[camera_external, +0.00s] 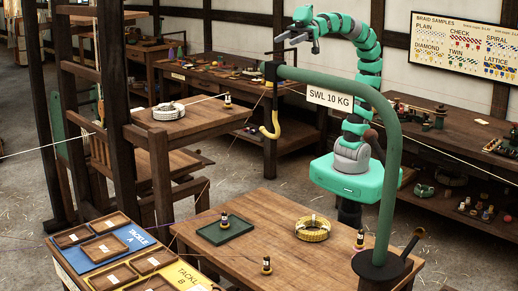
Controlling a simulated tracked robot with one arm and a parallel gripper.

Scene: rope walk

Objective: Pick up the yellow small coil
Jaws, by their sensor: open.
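A yellow coil (313,228) with pale bindings lies flat on the wooden table (262,262) in front. Nothing touches it. My gripper (285,38) is open and empty, raised high at the upper middle of the picture. It points left, well above and apart from the coil. My arm stands behind the front table, partly hidden by the green hook post.
A green post (388,170) with a yellow hook (269,131) and sign overhangs the front table. A green tray (223,230) and several small bobbins stand there. A white coil (168,111) lies on the left table. Thin cords stretch across.

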